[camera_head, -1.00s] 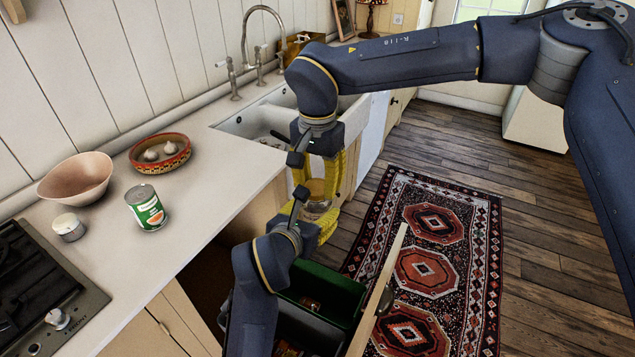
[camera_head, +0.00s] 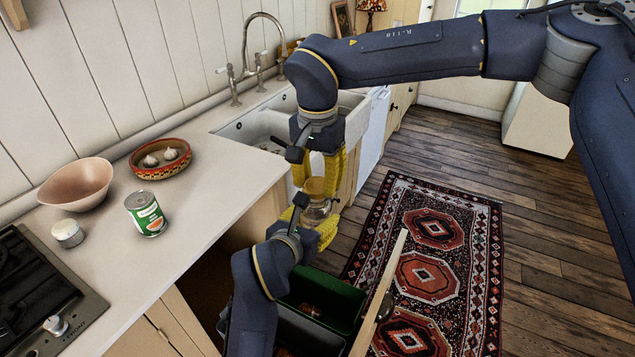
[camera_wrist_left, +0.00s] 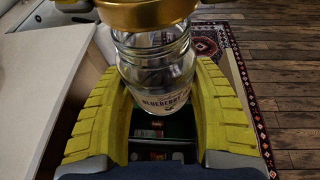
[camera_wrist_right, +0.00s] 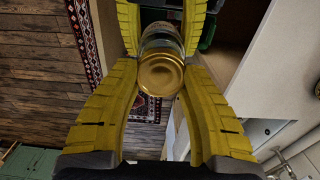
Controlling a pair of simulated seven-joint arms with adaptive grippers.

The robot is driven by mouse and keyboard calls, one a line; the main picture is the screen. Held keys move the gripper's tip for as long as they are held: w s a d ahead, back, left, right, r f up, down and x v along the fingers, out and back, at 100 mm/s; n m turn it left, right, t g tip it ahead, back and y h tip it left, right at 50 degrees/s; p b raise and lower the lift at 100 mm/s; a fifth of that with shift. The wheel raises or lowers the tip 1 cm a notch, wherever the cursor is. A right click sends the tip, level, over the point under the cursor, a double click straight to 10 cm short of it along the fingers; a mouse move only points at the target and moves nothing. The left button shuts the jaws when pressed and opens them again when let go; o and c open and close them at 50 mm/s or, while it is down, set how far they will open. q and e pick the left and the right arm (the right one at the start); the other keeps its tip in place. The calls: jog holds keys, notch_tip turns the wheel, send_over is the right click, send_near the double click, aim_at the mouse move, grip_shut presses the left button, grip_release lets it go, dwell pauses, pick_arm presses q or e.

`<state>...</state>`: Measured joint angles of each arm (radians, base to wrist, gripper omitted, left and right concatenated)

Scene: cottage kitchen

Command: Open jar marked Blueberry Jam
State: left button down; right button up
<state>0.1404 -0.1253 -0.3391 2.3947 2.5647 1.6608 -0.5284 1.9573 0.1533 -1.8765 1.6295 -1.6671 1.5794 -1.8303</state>
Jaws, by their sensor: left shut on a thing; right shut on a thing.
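The glass jar (camera_head: 317,210) is held upright in the air between my grippers, above the open drawer. In the left wrist view its label (camera_wrist_left: 165,102) reads "BLUEBERRY". Its gold lid (camera_wrist_left: 150,12) is at the jar's mouth; I cannot tell how tightly it sits. The lid also shows in the right wrist view (camera_wrist_right: 161,75). My left gripper (camera_head: 318,226) is below, its yellow fingers shut around the jar's body. My right gripper (camera_head: 322,178) comes from above, its yellow fingers shut at the lid.
A green-labelled can (camera_head: 147,214), a pink bowl (camera_head: 76,184), a patterned bowl with garlic (camera_head: 160,158) and a small white-and-metal jar (camera_head: 68,233) stand on the counter (camera_head: 205,200). The sink (camera_head: 262,128) is behind. An open drawer with bins (camera_head: 325,290) lies below. A rug (camera_head: 430,270) covers the floor.

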jog(key=shift+r, duration=0.15)
jog(key=shift+r, duration=1.9)
pick_arm(q)
jog(key=w+a+n+y, duration=0.2)
jog(key=w+a+y, duration=0.1)
jog(key=w+a, duration=0.35)
notch_tip(320, 180, up, 12)
jog(key=f+n+g+y, duration=0.1)
jog(key=n+g+y, duration=0.4)
jog(key=n+y, duration=0.65)
send_over(200, 196)
notch_tip(200, 196, down, 19)
jog(key=shift+f, duration=0.1)
